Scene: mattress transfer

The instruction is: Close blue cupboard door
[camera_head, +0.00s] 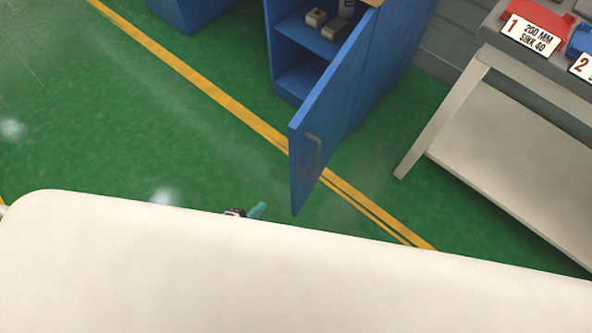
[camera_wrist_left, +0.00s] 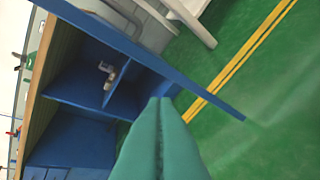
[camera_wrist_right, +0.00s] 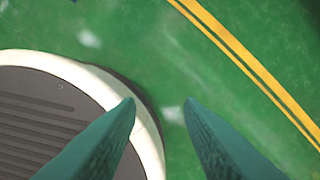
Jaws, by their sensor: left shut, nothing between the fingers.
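The blue cupboard (camera_head: 385,75) stands at the top of the head view. Its blue door (camera_head: 337,100) stands open towards me, with a grey handle (camera_head: 314,156) on its outer face. The door also shows as a diagonal panel in the left wrist view (camera_wrist_left: 205,91), with the shelves on its inner side. My left gripper (camera_head: 259,209) is left of the door's free lower edge, apart from it in the head view. Its teal fingers (camera_wrist_left: 160,104) are together and empty. My right gripper (camera_wrist_right: 160,103) is open and empty above the floor, and hidden in the head view.
Small items (camera_head: 316,18) lie on the cupboard's upper shelf. A bench with a pale frame (camera_head: 440,122) and labelled bins (camera_head: 533,28) stands at the right. Green floor (camera_head: 120,120) with yellow lines is clear left of the door. A white surface hides the bottom of the head view.

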